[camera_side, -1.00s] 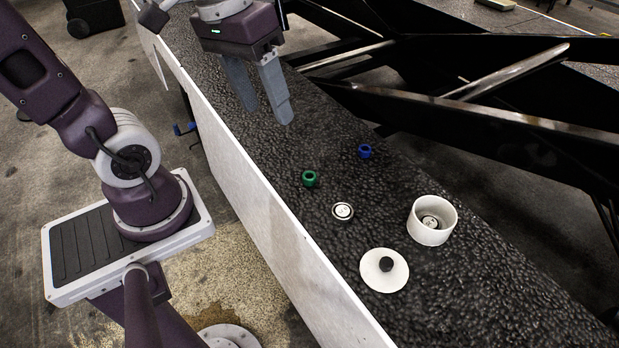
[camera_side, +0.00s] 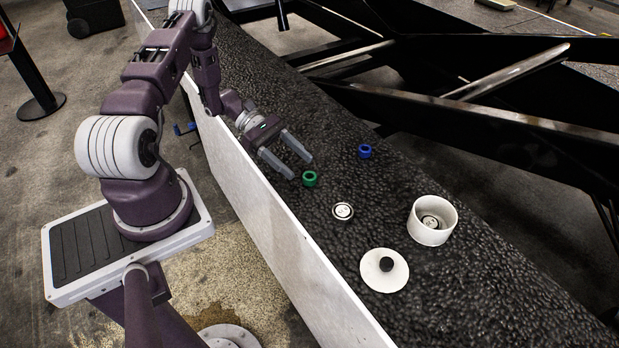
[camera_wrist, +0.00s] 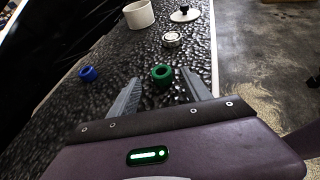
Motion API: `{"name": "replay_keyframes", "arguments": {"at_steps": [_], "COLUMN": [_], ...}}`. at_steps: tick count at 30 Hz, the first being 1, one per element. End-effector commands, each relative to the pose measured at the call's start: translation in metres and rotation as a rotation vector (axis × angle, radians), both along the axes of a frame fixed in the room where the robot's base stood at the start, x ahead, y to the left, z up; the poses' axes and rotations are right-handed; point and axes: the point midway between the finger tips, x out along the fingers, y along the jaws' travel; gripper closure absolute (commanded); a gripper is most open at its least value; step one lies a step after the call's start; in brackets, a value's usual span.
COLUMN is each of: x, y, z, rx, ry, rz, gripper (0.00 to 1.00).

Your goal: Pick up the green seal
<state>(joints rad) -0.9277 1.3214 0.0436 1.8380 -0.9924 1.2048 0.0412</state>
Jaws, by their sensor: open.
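The green seal (camera_side: 310,179) is a small ring lying on the black bumpy belt. My gripper (camera_side: 302,168) is low over the belt, tilted, with its two grey fingers apart and pointing toward the seal. In the side view the fingertips are just short of the seal. In the wrist view the green seal (camera_wrist: 162,74) lies just ahead of and between the tips of my gripper (camera_wrist: 162,84), nearer the right finger. Nothing is held. Whether a finger touches the seal I cannot tell.
A blue ring (camera_side: 365,151) lies farther back. A small white disc (camera_side: 343,211), a white cup (camera_side: 432,231) with a disc inside and a white lid with a black knob (camera_side: 385,275) stand to the right. A white side wall (camera_side: 262,205) edges the belt; black beams (camera_side: 480,110) run behind.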

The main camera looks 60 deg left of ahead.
Motion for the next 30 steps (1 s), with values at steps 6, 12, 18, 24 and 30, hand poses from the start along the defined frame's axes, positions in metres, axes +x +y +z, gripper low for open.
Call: {"name": "replay_keyframes", "arguments": {"at_steps": [6, 12, 18, 24, 30], "x": [0.009, 0.010, 0.010, 0.010, 0.010], "y": [-0.033, -0.035, -0.034, -0.034, -0.034], "z": [-0.015, -0.016, -0.016, -0.016, -0.014], "rx": [-0.001, 0.001, 0.001, 0.001, 0.001], "ry": [0.001, 0.000, 0.001, 0.001, 0.001], "rz": [-0.003, -0.002, -0.003, -0.003, -0.003], "gripper": [0.43, 0.43, 0.75, 1.00, 1.00]}}
